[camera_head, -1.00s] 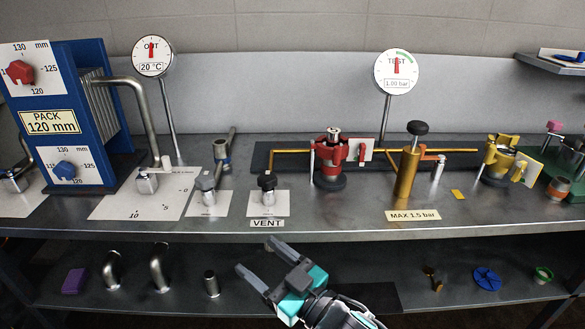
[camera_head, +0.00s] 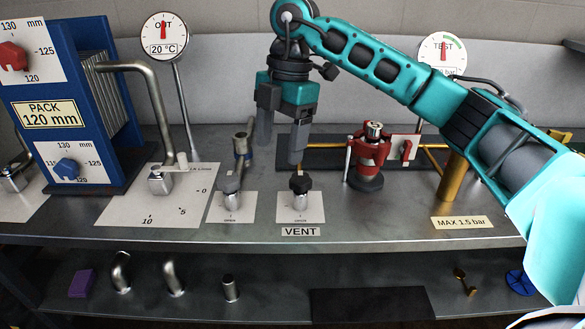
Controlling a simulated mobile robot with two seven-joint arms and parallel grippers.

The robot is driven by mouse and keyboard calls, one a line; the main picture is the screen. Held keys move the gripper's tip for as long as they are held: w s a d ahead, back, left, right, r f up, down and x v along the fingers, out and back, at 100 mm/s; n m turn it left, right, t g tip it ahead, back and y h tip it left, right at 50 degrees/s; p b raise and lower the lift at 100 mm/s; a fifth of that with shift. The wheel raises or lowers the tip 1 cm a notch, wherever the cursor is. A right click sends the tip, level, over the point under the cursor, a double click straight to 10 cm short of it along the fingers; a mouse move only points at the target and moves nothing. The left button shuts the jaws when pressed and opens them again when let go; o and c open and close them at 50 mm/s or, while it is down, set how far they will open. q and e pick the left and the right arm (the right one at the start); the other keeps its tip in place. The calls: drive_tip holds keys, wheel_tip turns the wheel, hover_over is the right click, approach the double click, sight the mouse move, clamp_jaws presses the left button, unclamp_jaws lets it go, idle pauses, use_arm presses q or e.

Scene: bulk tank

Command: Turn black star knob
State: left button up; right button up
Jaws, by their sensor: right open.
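A black star knob (camera_head: 299,184) sits on a short metal valve on a white plate, behind the VENT label (camera_head: 300,231) at the bench's front edge. My right gripper (camera_head: 281,150) points down above and behind this knob. Its two fingers are apart with nothing between them. One fingertip is close above the knob in the picture; I see no clear contact. A similar grey knob (camera_head: 229,185) stands on a plate just to the left. My left gripper is not in view.
A red valve (camera_head: 369,158) stands right of the VENT plate. A blue pack frame (camera_head: 88,110) and bent steel pipe (camera_head: 150,95) stand at left. A brass cylinder (camera_head: 452,180) is partly behind my right arm, its top hidden. The bench front (camera_head: 380,225) is clear.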

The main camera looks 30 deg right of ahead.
wheel_tip(320, 180, up, 3)
drive_tip(key=m+h, duration=0.2)
hover_over(300, 178)
wheel_tip(300, 178, down, 13)
drive_tip(key=shift+r+b, duration=0.1)
drive_tip(key=shift+b, duration=0.45)
drive_tip(key=shift+c, duration=0.5)
drive_tip(key=c, duration=1)
drive_tip(key=shift+o, duration=0.2)
